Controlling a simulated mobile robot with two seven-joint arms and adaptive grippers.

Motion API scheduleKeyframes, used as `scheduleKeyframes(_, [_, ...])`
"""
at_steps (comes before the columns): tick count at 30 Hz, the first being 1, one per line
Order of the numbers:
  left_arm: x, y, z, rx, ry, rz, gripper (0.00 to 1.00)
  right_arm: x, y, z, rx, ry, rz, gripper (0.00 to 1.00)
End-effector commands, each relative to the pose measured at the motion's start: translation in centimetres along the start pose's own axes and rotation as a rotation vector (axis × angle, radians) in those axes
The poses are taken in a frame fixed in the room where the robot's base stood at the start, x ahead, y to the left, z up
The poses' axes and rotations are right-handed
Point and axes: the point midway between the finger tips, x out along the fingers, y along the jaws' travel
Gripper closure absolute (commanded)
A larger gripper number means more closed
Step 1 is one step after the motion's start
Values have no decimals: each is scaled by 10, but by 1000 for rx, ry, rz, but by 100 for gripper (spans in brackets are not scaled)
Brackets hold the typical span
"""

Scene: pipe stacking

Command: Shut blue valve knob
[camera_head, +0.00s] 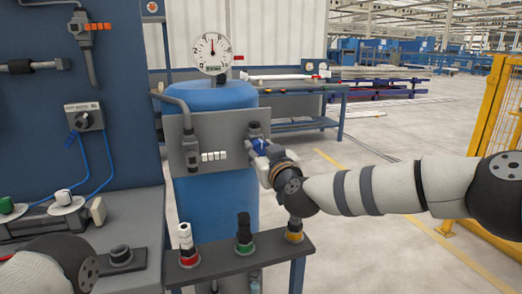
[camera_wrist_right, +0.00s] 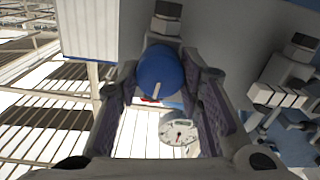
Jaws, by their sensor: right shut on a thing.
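The blue valve knob (camera_head: 259,146) sits at the right end of the grey plate in front of the blue tank (camera_head: 215,95). In the right wrist view the round blue knob (camera_wrist_right: 161,75) has a short white mark on its face. My right gripper (camera_head: 262,152) is at the knob, with its arm coming in from the right. In the right wrist view its two fingers (camera_wrist_right: 160,88) stand on either side of the knob and are shut on it. My arm partly hides the knob in the head view. My left gripper is out of view; only part of my left arm shows.
A round gauge (camera_head: 212,53) stands above the tank. A low shelf (camera_head: 240,256) in front carries red, green and yellow-based fittings. A blue panel with hoses and a grey bench (camera_head: 140,205) are at left. Open floor and a yellow fence (camera_head: 492,115) are at right.

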Motion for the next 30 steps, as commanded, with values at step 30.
scheduleKeyframes(30, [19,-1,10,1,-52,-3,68,0,2,5,941,-4,2,94])
